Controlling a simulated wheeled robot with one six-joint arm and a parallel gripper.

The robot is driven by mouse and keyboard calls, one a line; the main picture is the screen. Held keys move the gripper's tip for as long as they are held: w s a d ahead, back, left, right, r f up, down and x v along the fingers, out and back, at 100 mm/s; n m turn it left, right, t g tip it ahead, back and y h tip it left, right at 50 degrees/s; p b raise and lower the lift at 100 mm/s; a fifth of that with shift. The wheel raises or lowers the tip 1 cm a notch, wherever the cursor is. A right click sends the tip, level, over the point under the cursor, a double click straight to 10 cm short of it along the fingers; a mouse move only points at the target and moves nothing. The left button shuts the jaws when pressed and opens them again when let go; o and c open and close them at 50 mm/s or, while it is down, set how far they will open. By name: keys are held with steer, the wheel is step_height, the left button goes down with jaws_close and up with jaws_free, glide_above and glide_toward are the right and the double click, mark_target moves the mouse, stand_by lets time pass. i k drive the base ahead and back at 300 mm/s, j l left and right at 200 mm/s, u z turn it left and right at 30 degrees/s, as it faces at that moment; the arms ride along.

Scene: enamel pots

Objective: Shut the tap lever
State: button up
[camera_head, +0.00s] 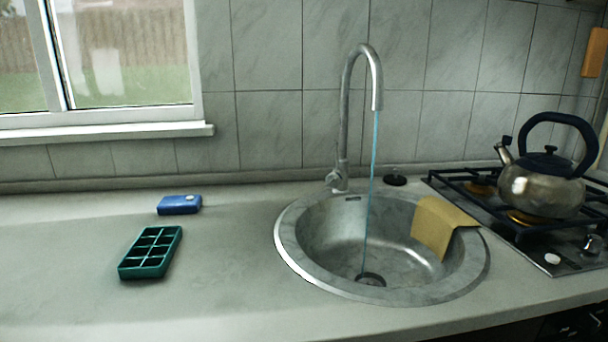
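The metal tap (345,120) stands at the back of the round sink, with a tall curved spout. A thin stream of water (371,190) runs from the spout down to the drain (370,279). The small tap lever (334,180) shows at the left side of the tap's base. Its exact angle is too small to tell. My gripper is not in view.
The round sink (290,240) has a yellow cloth (440,226) over its right rim. A black plug (395,180) lies behind it. A kettle (542,185) stands on the stove (548,258) at right. A blue box (179,205) and green ice tray (151,252) lie left; the counter between is clear.

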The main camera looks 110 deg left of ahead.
mark_target(336, 143)
steer(key=u, duration=3.1)
steer(key=k+j, duration=0.2)
steer(key=i+l, duration=0.2)
